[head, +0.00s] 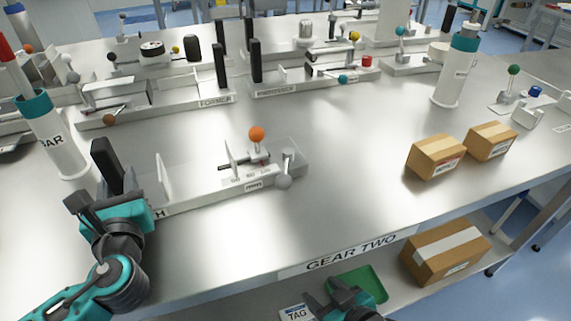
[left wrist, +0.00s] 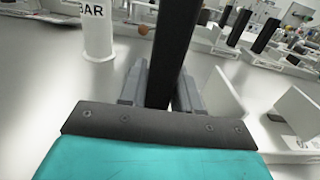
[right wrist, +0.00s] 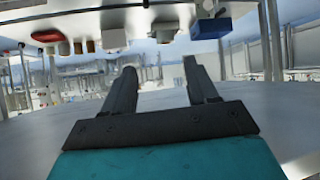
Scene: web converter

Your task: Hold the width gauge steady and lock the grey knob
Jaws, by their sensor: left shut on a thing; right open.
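The width gauge (head: 225,178) is a pale bar fixture at the front of the table, with upright plates, a small slider and an orange ball (head: 256,134). The grey knob (head: 284,182) hangs on the front side near its right end, below a grey lever (head: 288,154). My left gripper (head: 108,196) is shut on the black upright handle (head: 104,163) at the gauge's left end. The handle stands between the fingers in the left wrist view (left wrist: 172,50). My right gripper (head: 330,296) is open and empty, low in front of the table edge, well away from the knob.
Two cardboard boxes (head: 436,156) stand on the table to the right. A white BAR cylinder (head: 58,145) stands behind my left gripper. Other fixtures (head: 155,105) fill the back. A lower shelf holds a green tray (head: 362,283) and a larger box (head: 445,252). The table's front middle is clear.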

